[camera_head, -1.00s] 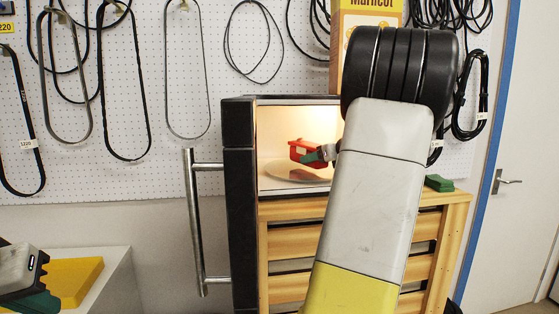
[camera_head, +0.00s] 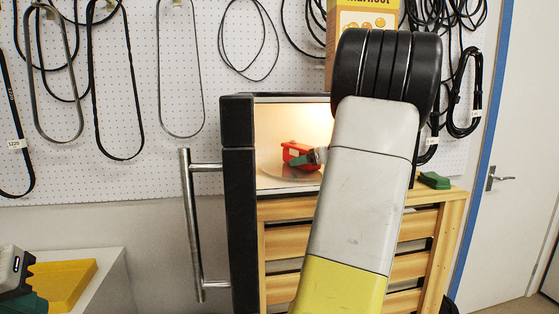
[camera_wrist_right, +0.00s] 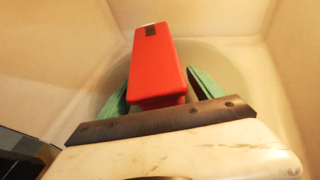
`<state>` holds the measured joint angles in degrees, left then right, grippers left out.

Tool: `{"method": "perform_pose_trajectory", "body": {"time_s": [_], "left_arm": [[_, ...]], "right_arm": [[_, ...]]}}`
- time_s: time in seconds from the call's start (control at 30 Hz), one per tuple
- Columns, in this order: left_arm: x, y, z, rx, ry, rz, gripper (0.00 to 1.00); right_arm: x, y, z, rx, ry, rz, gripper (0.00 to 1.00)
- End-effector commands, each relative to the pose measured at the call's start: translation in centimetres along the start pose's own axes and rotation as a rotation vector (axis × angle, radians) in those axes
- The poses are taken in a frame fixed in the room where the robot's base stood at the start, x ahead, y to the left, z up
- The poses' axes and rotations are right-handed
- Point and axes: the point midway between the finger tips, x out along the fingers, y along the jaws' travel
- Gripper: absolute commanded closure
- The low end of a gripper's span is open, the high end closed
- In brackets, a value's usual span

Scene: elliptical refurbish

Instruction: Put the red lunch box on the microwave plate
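The red lunch box (camera_head: 296,153) is inside the lit microwave, over the round plate (camera_head: 281,173). I cannot tell whether its base rests on the plate. My right gripper (camera_head: 313,157) reaches in from the right, at the box. In the right wrist view, the lunch box (camera_wrist_right: 156,62) lies between the green fingers of the right gripper (camera_wrist_right: 160,88). The fingers are apart, with a gap beside the box on the right. The plate (camera_wrist_right: 222,62) shows behind it. My left gripper (camera_head: 25,303) is at the bottom left corner, mostly cut off, so its opening is hidden.
The microwave door (camera_head: 238,200) stands open on the left, with a long metal handle (camera_head: 193,225). The microwave sits on a slatted wooden stand (camera_head: 425,225). A green object (camera_head: 434,180) lies on the stand at right. A yellow item (camera_head: 65,283) lies on the white surface at lower left.

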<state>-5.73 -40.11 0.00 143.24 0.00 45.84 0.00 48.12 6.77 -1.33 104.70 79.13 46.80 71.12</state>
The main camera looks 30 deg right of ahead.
Motion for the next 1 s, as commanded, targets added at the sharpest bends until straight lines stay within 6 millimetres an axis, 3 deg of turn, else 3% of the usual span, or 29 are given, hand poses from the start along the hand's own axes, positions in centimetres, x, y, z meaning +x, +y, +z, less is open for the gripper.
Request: {"method": "perform_pose_trajectory", "body": {"time_s": [0.23,0.33,0.73,1.0], "left_arm": [[0.0,0.0,0.0,0.000,0.000,0.000,1.00],[0.0,0.0,0.0,0.000,0.000,0.000,1.00],[0.0,0.0,0.0,0.000,0.000,0.000,1.00],[0.0,0.0,0.0,0.000,0.000,0.000,1.00]], "right_arm": [[-0.1,0.0,0.3,-0.001,-0.001,-0.001,0.25],[-1.1,-0.1,0.3,-0.001,-0.002,-0.002,0.25],[-9.2,0.0,0.2,-0.001,-0.001,-0.003,0.25],[-11.9,0.0,0.2,-0.001,0.000,0.000,0.25]]}}
